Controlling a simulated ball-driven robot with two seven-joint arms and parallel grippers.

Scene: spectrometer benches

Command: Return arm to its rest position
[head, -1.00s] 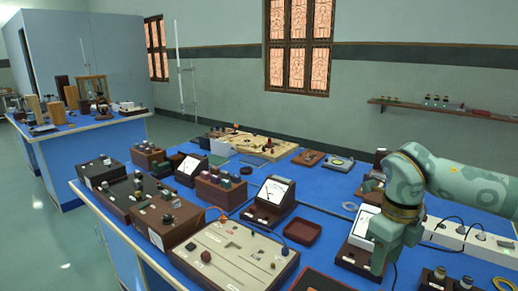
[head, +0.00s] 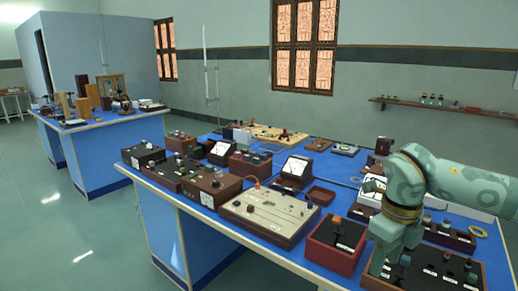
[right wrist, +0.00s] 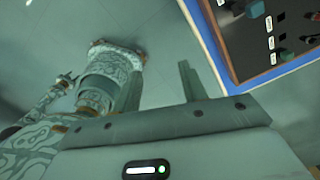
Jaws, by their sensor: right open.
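My right arm reaches in from the right of the head view, bent at the wrist. Its gripper (head: 388,262) points down in front of the near right part of the blue bench (head: 258,242). In the right wrist view the two fingers (right wrist: 160,82) stand apart with nothing between them. The gap shows only grey floor. My left gripper does not show in the head view.
A red-brown box (head: 336,243) and a dark box with knobs (head: 436,270) lie close to my right gripper. A cream panel (head: 268,217) and several meters stand further left. The bench edge also shows in the right wrist view (right wrist: 262,76). Open floor (head: 85,225) lies left.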

